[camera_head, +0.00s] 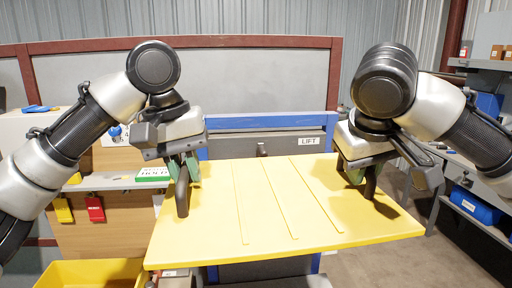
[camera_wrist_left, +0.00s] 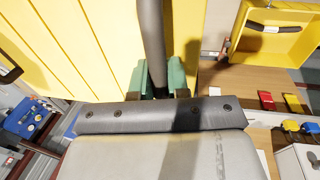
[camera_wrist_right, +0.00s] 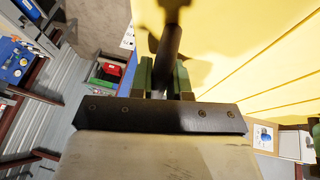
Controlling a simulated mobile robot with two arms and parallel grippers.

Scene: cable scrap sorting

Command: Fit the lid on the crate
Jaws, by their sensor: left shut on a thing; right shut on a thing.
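The yellow lid (camera_head: 275,205) is a broad flat panel with raised ribs, held roughly level in front of me. It has a dark upright handle near each side. My left gripper (camera_head: 183,168) is shut on the left handle (camera_head: 182,200); this handle also shows in the left wrist view (camera_wrist_left: 151,35). My right gripper (camera_head: 360,172) is shut on the right handle (camera_head: 370,186), which also shows in the right wrist view (camera_wrist_right: 170,45). I cannot make out the crate under the lid for certain; the lid hides what is directly beneath it.
A grey unit with a blue frame and a LIFT label (camera_head: 310,142) stands behind the lid. A yellow bin (camera_head: 92,272) is at lower left, near a wooden cabinet with red and yellow tags (camera_head: 95,208). A grey bench with blue bins (camera_head: 475,205) stands at right.

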